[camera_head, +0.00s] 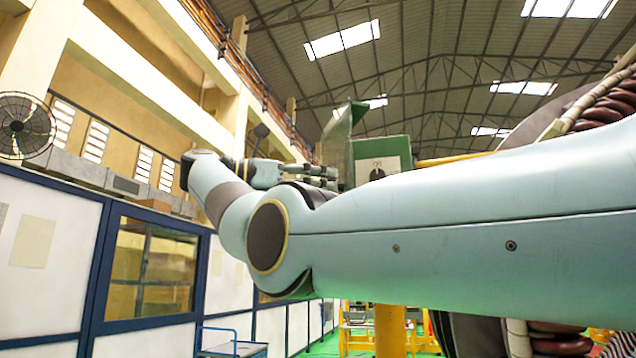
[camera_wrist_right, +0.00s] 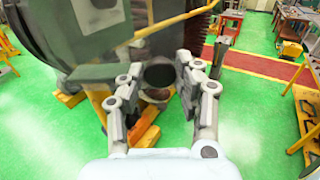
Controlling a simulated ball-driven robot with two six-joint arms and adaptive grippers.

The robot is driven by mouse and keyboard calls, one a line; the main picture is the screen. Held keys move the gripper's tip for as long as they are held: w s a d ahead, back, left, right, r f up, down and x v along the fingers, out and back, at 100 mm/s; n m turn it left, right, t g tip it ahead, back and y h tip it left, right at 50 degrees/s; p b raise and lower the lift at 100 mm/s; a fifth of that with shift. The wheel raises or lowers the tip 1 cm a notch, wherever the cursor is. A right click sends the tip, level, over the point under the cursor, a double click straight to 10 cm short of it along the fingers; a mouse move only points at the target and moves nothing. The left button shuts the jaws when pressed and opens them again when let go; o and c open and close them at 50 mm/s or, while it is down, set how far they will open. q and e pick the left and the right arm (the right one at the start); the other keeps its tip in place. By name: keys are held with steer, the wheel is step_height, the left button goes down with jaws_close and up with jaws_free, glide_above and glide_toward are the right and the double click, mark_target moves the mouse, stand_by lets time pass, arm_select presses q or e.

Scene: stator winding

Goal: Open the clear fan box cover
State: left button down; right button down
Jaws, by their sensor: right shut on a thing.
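A green box (camera_head: 394,149) with a pale front panel and a dark round knob (camera_head: 377,174) shows in the head view, beyond my right arm. A green plate (camera_head: 337,138) stands up at its left side, tilted, and looks like its cover. No clear pane can be made out. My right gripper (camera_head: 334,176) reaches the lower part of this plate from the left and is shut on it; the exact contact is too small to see. In the right wrist view, its fingers (camera_wrist_right: 159,68) stand either side of a dark round part, with grey-green surfaces close behind. My left gripper is out of view.
My right arm covers much of the head view and hides what lies below the box. Large brown coils (camera_head: 612,98) stand at the right. Yellow supports (camera_wrist_right: 68,98) and a work table (camera_wrist_right: 309,115) stand on the green floor, with open floor between.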

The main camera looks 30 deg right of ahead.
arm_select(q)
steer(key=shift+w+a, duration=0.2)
arm_select(e)
steer(key=shift+w+a+g, duration=0.2)
steer(key=shift+w+g, duration=0.05)
steer(key=shift+g, duration=0.05)
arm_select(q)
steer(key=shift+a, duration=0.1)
arm_select(e)
steer(key=shift+m, duration=0.3)
steer(key=c, duration=0.9)
jaws_free()
steer(key=shift+w, duration=0.1)
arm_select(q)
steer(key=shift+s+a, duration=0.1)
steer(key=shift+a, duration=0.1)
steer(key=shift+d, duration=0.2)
